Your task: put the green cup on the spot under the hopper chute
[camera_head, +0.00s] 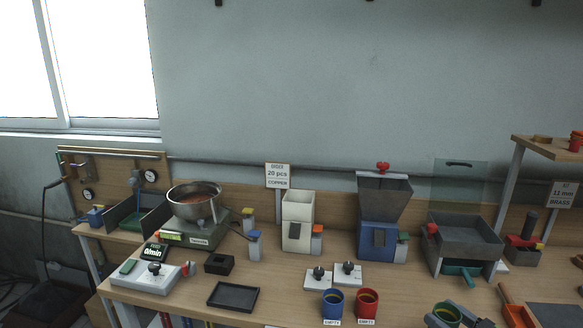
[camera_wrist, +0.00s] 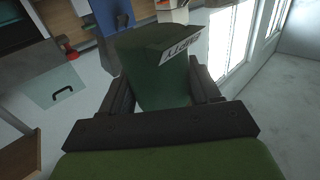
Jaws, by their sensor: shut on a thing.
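The green cup (camera_head: 444,316) is at the bottom right of the head view, with a yellowish inside. It also fills the middle of the wrist view (camera_wrist: 160,75), with a white label on it. My gripper (camera_head: 458,317) is shut on the cup, with one finger on each side of it in the wrist view. A blue hopper (camera_head: 371,240) with a grey funnel stands on the bench, up and left of the cup. A white hopper (camera_head: 297,208) stands further left. The spot under a chute is not clearly visible.
A blue cup (camera_head: 332,305) and a red cup (camera_head: 367,304) stand left of my gripper. Two white plates with black knobs (camera_head: 347,270) lie before the hoppers. A grey bin (camera_head: 462,236) with a green chute (camera_head: 458,271) stands right. A black tray (camera_head: 233,296) lies left.

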